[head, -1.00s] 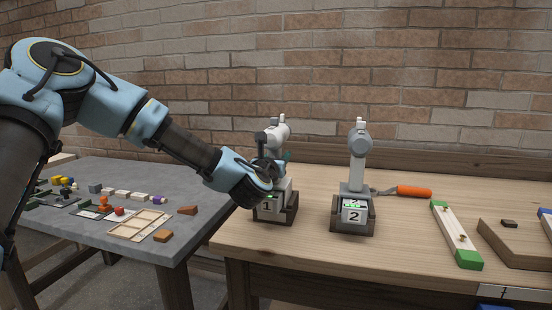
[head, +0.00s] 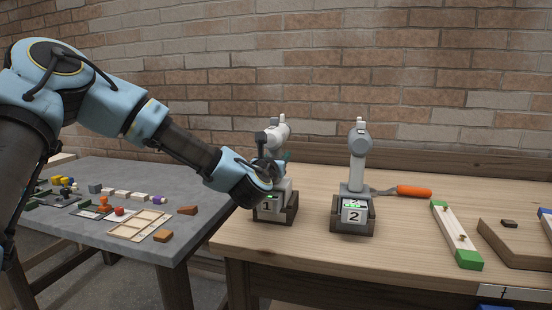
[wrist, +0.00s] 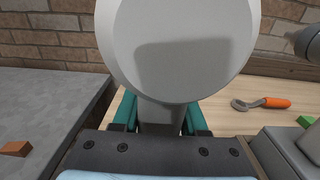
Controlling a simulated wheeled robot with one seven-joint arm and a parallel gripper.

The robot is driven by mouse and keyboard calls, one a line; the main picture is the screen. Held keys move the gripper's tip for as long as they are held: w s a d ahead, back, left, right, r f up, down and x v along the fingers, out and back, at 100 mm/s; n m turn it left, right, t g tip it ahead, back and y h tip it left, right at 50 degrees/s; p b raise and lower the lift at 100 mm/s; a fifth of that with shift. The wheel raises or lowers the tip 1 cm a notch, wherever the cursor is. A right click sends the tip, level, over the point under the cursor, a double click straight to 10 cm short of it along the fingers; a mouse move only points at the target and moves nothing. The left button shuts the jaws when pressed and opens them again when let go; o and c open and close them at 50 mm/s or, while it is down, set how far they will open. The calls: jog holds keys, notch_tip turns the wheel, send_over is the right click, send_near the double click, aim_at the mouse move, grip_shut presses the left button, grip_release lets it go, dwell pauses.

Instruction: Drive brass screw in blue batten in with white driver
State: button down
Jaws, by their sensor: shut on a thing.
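The white driver (head: 277,134) stands upright in the dock marked 1 on the wooden bench, and its pale head fills the top middle of the wrist view (wrist: 180,50). My gripper (wrist: 160,118) is shut on the driver's handle, with a teal finger on each side; in the head view my wrist hides much of the handle. A batten with blue on its end (head: 545,216) is cut off at the right edge of the head view. I cannot make out its screw.
A grey driver (head: 358,150) stands in the dock marked 2 (head: 353,217), right of the first dock (head: 275,212). A green-ended batten (head: 455,233) with brass screws and an orange-handled tool (head: 413,192) lie further right. A grey table (head: 160,180) with small parts is left.

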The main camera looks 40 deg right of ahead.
jog(key=shift+r, duration=0.2)
jog(key=shift+r+b, duration=0.55)
jog(key=shift+r, duration=1)
jog(key=shift+s+a, duration=0.15)
jog(key=shift+a, duration=0.1)
jog(key=b+v, duration=0.3)
jog(key=v, duration=1.4)
jog(key=shift+a, duration=0.25)
jog(key=shift+d, duration=0.15)
